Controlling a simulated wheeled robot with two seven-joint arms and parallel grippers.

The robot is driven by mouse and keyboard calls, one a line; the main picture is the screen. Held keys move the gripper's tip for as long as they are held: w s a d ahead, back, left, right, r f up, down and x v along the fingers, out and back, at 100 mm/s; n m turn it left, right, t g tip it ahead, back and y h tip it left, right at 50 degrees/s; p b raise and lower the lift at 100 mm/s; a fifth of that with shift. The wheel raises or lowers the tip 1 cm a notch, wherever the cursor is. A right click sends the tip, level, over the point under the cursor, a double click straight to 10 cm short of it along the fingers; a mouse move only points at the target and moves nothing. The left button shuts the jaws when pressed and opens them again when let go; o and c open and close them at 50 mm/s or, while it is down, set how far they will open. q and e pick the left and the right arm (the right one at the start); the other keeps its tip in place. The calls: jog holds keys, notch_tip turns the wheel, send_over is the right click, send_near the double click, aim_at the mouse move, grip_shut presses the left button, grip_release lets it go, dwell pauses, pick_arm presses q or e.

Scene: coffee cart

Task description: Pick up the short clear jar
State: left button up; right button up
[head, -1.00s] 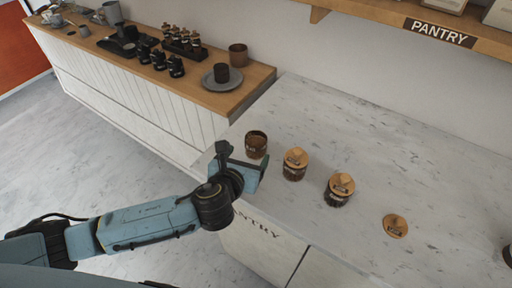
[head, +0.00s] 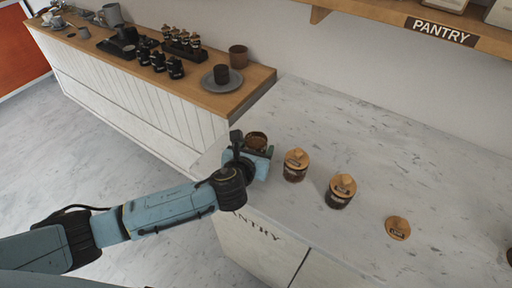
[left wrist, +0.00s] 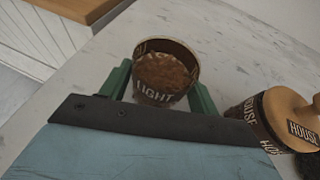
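The short clear jar (head: 257,141) stands upright and open-topped near the left end of the marble counter. Brown contents show inside it, and in the left wrist view the jar (left wrist: 166,72) carries the word LIGHT. My left gripper (head: 262,154) is at the jar. In the left wrist view its green fingers (left wrist: 160,84) are apart, one on each side of the jar's lower part. I cannot tell whether they touch the glass. The jar's near lower side is partly hidden by the gripper. My right gripper is not in view.
A wooden-lidded jar (head: 295,166), labelled HOUSE in the left wrist view (left wrist: 258,118), stands close to the right. Another lidded jar (head: 341,191) and a loose wooden lid (head: 398,228) are farther right. The counter (head: 330,125) behind them is clear.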

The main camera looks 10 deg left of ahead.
pick_arm(q)
jog(key=c, duration=0.7)
jog(key=shift+c, duration=0.4)
jog(key=shift+r, duration=0.1)
